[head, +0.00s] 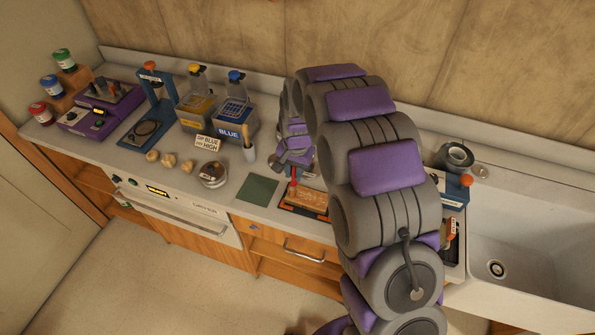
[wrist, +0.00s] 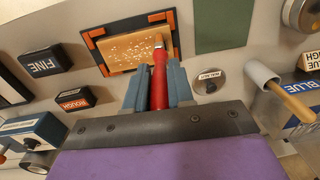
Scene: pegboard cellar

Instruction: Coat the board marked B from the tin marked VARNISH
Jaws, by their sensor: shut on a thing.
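My gripper (wrist: 158,88) is shut on a red-handled tool (wrist: 158,80) with a small metal end. The metal end points at a tan wooden board (wrist: 125,52), which has pale specks scattered on it. I cannot tell whether the tool touches the board. In the head view, my gripper (head: 293,163) is above the board (head: 303,197). No letter B can be made out on it. A small round pale-topped tin (wrist: 208,80) is beside the gripper, its label too small to read. A lidded round tin (head: 213,174) stands left on the counter. I cannot read VARNISH anywhere.
The board lies in a black tray with orange corners (wrist: 88,34). A green mat (head: 257,189) is beside it. Blocks marked FINE (wrist: 47,62) and ROUGH (wrist: 75,100) are nearby. A cup (head: 249,153) holds a wooden-handled tool. A sink (head: 530,250) is at right.

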